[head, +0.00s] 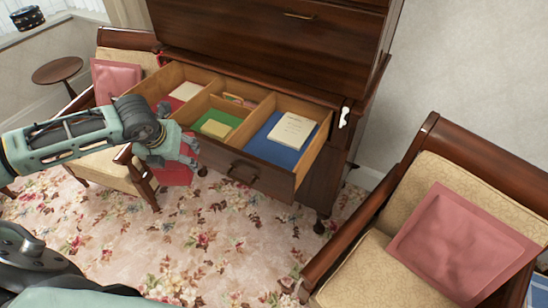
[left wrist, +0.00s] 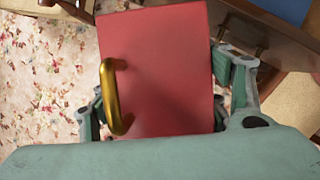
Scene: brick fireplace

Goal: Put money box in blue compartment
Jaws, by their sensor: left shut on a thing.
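The red money box (left wrist: 165,70) with a gold handle (left wrist: 113,97) is in my left gripper (left wrist: 165,95), whose fingers close on both its sides. In the head view the money box (head: 174,174) is partly hidden behind my left gripper (head: 180,153), in front of the open drawer's left part and outside it. The blue compartment (head: 290,157) is the drawer's right section. A cream book (head: 291,131) lies in it, with blue floor bare around it. My right gripper does not show.
The drawer (head: 245,172) also has a green compartment (head: 233,119) with a yellow item and a left section with a pale book (head: 186,91). Armchairs with pink cushions stand left (head: 116,80) and right (head: 465,245). Flowered carpet (head: 235,235) lies clear in front.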

